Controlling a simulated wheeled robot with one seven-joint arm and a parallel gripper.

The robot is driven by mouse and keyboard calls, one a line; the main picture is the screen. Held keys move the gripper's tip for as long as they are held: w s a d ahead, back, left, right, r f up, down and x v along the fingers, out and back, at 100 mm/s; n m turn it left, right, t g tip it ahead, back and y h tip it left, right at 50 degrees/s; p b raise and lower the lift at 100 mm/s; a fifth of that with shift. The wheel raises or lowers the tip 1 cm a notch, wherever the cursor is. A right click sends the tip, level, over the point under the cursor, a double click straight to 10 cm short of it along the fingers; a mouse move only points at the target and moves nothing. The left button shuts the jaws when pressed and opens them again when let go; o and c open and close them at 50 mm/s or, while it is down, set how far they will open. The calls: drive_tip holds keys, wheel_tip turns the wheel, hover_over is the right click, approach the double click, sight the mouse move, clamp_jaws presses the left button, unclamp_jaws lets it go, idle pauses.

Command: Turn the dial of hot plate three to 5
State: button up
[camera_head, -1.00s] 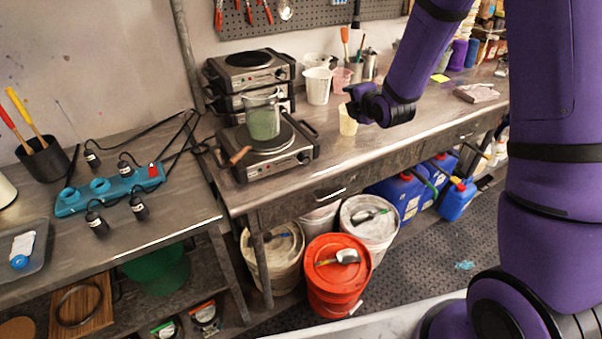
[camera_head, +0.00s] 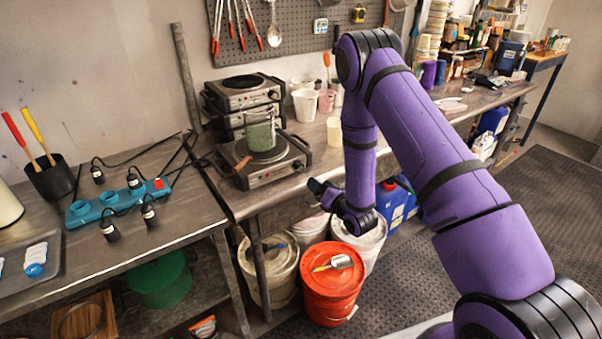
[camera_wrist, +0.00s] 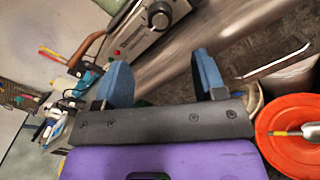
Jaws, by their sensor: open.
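A hot plate (camera_head: 268,178) stands on the bench near its front left corner, with a glass beaker of green liquid (camera_head: 260,135) on it. Its dial (camera_head: 298,164) is at the right of the front panel; the setting is too small to read. Other hot plates (camera_head: 245,92) are stacked behind it. I cannot read which is number three. My gripper (camera_head: 318,190) is open and empty, off the bench's front edge, to the right of the front hot plate. In the wrist view, a hot plate's panel with a dial (camera_wrist: 160,19) lies beyond the blue fingers (camera_wrist: 162,80), not touching them.
A blue power strip (camera_head: 118,203) with plugs and black cables lies on the left table. An orange-lidded bucket (camera_head: 332,290) and pale buckets stand below the bench. White and pink cups (camera_head: 305,104) stand behind the front hot plate. A yellowish cup (camera_head: 333,132) stands to its right.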

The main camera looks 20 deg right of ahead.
sight(301, 168)
drive_tip(key=x, duration=1)
drive_tip(key=shift+w, duration=0.15)
drive_tip(key=c, duration=0.9)
